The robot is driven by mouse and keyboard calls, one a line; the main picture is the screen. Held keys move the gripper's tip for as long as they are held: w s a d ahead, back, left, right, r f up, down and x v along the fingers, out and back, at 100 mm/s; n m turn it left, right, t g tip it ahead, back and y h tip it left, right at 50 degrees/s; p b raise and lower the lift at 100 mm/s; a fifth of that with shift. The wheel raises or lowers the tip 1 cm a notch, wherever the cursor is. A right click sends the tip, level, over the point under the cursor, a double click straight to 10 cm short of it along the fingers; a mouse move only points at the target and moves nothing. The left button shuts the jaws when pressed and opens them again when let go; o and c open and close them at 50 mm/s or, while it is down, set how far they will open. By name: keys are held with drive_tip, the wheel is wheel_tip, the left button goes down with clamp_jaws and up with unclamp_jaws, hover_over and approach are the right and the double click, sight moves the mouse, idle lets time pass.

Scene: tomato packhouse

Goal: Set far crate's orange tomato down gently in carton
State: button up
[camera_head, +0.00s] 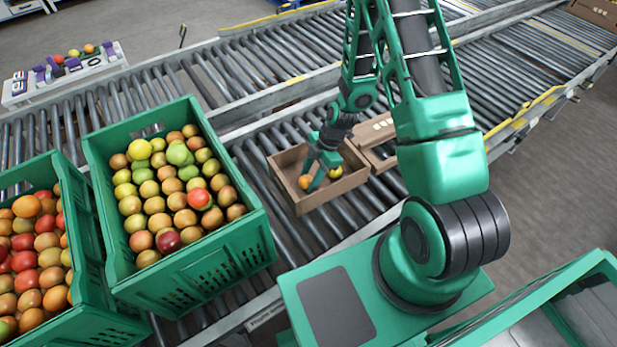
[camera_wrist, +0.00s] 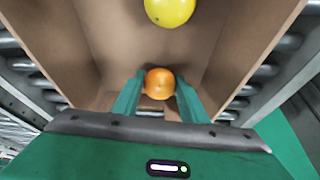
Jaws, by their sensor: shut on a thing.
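My gripper (camera_wrist: 159,92) is shut on an orange tomato (camera_wrist: 159,83), which sits between its two green fingers inside the carton. The orange tomato also shows in the head view (camera_head: 305,182). The carton (camera_head: 290,160) is an open brown cardboard box on the roller conveyor; its inner wall shows in the wrist view (camera_wrist: 100,40). A yellow tomato (camera_wrist: 170,10) lies in the carton, apart from the held one, and shows in the head view too (camera_head: 335,172). I cannot tell whether the orange tomato touches the carton floor.
A green crate (camera_head: 190,272) full of mixed tomatoes stands left of the carton, and another green crate (camera_head: 88,325) of redder ones stands further left. A second brown carton (camera_head: 383,162) adjoins on the right. A white stand with several fruits (camera_head: 70,77) is at the far left.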

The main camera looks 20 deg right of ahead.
drive_tip(key=shift+f, duration=0.5)
idle(0.6)
drive_tip(key=o, duration=0.8)
drive_tip(key=shift+c, duration=1.3)
drive_tip(key=shift+r, duration=0.1)
drive_tip(key=shift+r, duration=3.4)
